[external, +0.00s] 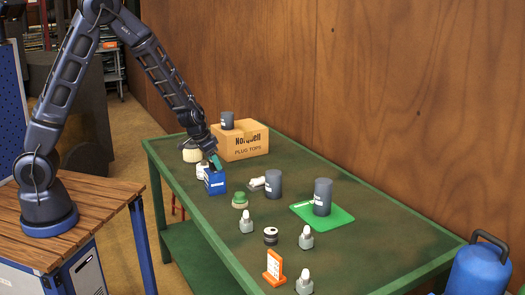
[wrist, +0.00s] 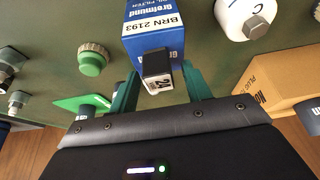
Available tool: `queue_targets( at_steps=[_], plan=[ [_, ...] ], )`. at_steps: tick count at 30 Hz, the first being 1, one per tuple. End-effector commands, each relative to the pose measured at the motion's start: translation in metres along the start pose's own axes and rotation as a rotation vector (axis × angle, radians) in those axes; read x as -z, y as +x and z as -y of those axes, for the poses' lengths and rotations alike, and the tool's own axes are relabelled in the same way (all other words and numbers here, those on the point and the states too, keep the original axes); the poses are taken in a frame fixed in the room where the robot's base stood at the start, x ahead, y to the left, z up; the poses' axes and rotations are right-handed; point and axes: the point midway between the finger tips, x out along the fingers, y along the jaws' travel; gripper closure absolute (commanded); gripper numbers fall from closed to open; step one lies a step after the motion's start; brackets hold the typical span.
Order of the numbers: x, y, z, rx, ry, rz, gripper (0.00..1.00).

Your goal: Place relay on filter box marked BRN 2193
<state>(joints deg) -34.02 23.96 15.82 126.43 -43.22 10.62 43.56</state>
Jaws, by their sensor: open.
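The blue and white filter box (external: 214,182) stands on the green bench, and its label reads BRN 2193 in the wrist view (wrist: 153,30). The relay, a small black block (wrist: 156,64) with a white label, shows in front of the box's near edge in the wrist view and appears to rest on its top. My gripper (wrist: 160,84) is open, with one teal finger on each side of the relay. In the external view my gripper (external: 215,163) is just above the box and hides the relay. Contact between fingers and relay cannot be told.
A cardboard box (external: 240,143) with a dark cylinder on it stands behind. A green mat (external: 338,218) bears another dark cylinder. A green knob (external: 240,200), several grey-white fittings and an orange sign (external: 274,267) stand nearer the front. Bare bench lies between them.

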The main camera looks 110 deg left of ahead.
Motion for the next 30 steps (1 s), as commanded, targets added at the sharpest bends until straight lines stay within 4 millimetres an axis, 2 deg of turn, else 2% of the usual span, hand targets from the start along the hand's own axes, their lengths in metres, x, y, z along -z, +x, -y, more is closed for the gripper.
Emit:
queue_targets(
  at_steps=[5, 24, 30],
  plan=[
    [0.001, -0.013, -0.001, -0.001, 0.002, -0.002, 0.52],
    [0.001, -0.1, -0.001, -0.002, 0.001, -0.002, 0.52],
    [0.001, -0.117, -0.001, -0.001, 0.0, -0.001, 0.52]
  ],
)
